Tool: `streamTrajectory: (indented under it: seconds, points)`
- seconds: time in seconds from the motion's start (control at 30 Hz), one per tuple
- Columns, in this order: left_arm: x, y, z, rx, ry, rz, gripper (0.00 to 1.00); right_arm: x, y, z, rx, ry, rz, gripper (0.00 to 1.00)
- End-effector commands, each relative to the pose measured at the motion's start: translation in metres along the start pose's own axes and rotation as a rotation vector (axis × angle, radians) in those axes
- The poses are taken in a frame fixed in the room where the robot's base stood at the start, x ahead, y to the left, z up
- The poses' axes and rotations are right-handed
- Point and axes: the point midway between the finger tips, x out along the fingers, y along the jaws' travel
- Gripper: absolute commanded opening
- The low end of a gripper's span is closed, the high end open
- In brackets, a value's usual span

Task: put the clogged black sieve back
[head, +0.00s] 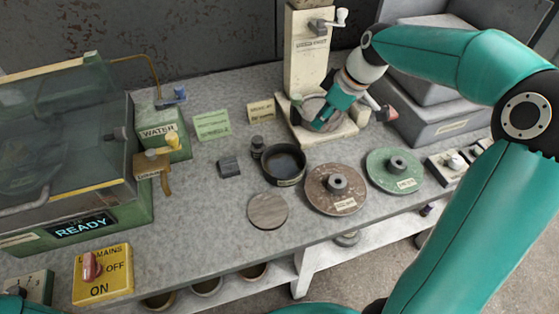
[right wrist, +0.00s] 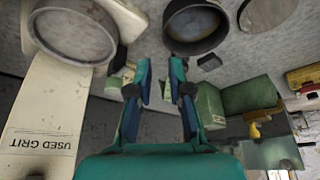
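The black sieve (head: 283,166) is a round, dark, shallow pan on the grey bench, left of the brown disc. It also shows at the top of the right wrist view (right wrist: 194,46), with a grey inside; I cannot tell whether it is clogged. My right gripper (head: 326,119) hangs over the base of the cream stand (head: 305,50), behind and to the right of the sieve. In the right wrist view its two fingers (right wrist: 162,66) are apart with nothing between them. It partly hides a round grey dish (right wrist: 75,35) on the stand. My left gripper is not in view.
A brown disc (head: 335,202) and a green disc (head: 394,181) lie right of the sieve. A thin round plate (head: 267,211) is in front, a small dark block (head: 230,165) to its left. Grey boxes (head: 440,115) stand at back right. The bench's middle left is clear.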

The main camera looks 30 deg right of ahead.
Motion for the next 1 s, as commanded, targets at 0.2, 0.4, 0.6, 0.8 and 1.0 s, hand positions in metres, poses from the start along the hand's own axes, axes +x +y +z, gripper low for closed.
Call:
streamTrajectory:
  seconds: [0.2,0.4,0.6,0.8,1.0]
  points:
    - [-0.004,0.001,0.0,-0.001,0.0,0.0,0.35,0.053,-0.006,-0.011,-0.022,-0.004,-0.015,0.19]
    - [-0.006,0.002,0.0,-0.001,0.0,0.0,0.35,0.089,-0.007,-0.014,-0.028,-0.003,-0.016,0.19]
    - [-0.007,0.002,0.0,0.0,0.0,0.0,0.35,0.103,-0.008,-0.015,-0.03,-0.001,-0.014,0.19]
    - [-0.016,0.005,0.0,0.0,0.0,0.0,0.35,0.122,-0.011,-0.016,-0.03,-0.003,-0.018,0.19]
    - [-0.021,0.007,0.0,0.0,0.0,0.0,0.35,0.149,-0.012,-0.016,-0.03,-0.002,-0.016,0.19]
